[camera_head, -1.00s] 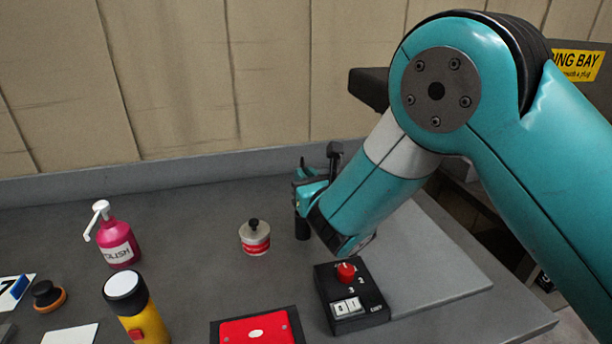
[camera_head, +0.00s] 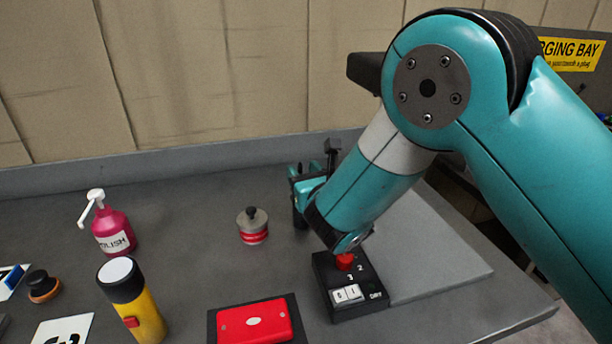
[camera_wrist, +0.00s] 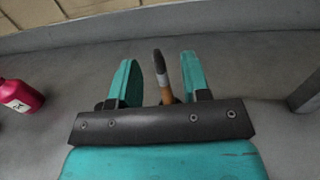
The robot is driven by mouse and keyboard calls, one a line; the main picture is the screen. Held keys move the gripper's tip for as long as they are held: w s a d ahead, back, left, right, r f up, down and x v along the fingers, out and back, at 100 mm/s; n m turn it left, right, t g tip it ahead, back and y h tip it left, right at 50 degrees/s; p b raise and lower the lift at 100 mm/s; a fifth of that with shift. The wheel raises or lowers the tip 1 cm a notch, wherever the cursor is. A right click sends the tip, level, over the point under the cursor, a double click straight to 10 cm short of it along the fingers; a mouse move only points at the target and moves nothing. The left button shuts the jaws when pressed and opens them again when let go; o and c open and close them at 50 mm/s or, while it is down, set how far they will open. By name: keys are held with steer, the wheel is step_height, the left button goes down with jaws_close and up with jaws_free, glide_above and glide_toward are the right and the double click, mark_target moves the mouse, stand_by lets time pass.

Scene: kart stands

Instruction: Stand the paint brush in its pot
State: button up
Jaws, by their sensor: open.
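The paint brush shows in the wrist view (camera_wrist: 165,88), with a dark tip at the top and a wooden handle running down behind my gripper's dark bar. My gripper (camera_wrist: 157,61) is open, with one teal finger on each side of the brush and gaps visible between. In the head view my gripper (camera_head: 300,178) is low over the back of the bench. A dark upright cylinder (camera_head: 299,217) stands just below it and may be the pot. The brush's lower end is hidden, so I cannot tell whether it is in the pot.
A pink polish bottle (camera_head: 113,232), a yellow torch (camera_head: 140,308), a red case (camera_head: 254,322) and a black switch box (camera_head: 347,290) are around. A grey post-like thing (camera_wrist: 305,93) is at right.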

steer(key=b+v, duration=1.4)
steer(key=v, duration=0.2)
steer(key=shift+d, duration=0.2)
steer(key=shift+s+d+b, duration=0.15)
steer(key=shift+s+b, duration=0.4)
steer(key=shift+b, duration=0.25)
steer(key=shift+s, duration=0.1)
